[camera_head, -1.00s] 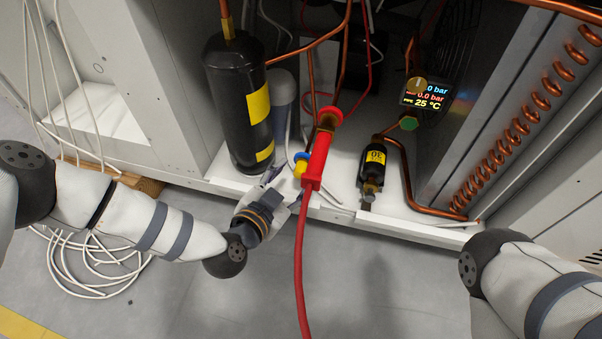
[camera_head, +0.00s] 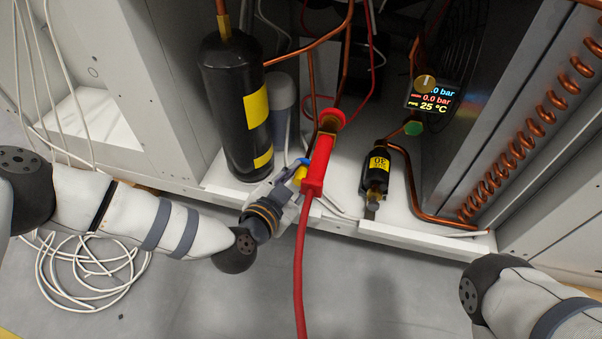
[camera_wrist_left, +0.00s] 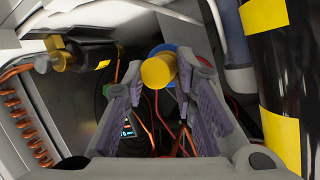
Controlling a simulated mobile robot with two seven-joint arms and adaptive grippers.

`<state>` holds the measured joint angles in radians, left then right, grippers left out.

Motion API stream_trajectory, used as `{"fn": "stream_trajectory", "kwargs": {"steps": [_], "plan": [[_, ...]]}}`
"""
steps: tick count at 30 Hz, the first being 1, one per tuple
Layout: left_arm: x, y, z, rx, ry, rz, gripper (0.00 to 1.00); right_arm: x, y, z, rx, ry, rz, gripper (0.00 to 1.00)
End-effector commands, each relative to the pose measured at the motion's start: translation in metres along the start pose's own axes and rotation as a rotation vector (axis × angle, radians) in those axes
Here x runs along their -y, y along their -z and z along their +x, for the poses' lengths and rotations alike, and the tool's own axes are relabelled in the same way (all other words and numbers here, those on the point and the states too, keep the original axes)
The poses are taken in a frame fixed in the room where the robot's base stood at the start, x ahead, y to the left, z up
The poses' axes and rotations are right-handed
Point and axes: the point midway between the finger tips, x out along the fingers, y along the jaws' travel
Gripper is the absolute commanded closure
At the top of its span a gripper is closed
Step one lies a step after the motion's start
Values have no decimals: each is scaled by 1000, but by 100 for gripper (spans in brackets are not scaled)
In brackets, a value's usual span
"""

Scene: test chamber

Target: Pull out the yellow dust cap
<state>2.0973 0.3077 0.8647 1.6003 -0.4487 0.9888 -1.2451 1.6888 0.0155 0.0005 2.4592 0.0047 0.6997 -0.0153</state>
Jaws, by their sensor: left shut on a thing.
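The yellow dust cap (camera_wrist_left: 158,71) is a short yellow cylinder with a blue ring (camera_wrist_left: 164,50) behind it in the left wrist view. It also shows in the head view (camera_head: 300,173), just left of the red hose fitting. My left gripper (camera_wrist_left: 159,72) has its two grey-purple fingers on either side of the cap and is shut on it. In the head view my left gripper (camera_head: 294,182) reaches the cap from the lower left, partly covering it. My right arm shows at the lower right, but its gripper is out of view.
A red hose fitting (camera_head: 318,166) with its hose stands close to the right of the left gripper. A black cylinder (camera_head: 237,105) stands behind left. A small black filter (camera_head: 376,172), copper pipes and a pressure display (camera_head: 432,97) are to the right. White cables (camera_head: 90,270) lie on the floor.

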Motion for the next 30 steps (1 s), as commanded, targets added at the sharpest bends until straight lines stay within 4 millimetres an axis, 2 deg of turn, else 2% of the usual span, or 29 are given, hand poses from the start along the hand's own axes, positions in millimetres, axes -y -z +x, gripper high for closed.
{"fn": "stream_trajectory", "kwargs": {"steps": [1, 3, 30], "plan": [[1, 0, 0, 1, 2, 0, 88, 0, 0, 0, 0, 0, 0, 60], [1, 0, 0, 1, 2, 1, 100, 0, 0, 0, 0, 0, 0, 60], [-5, -3, -13, 0, -3, 1, 100, 0, -6, -6, -11, 0, 0, 60]]}}
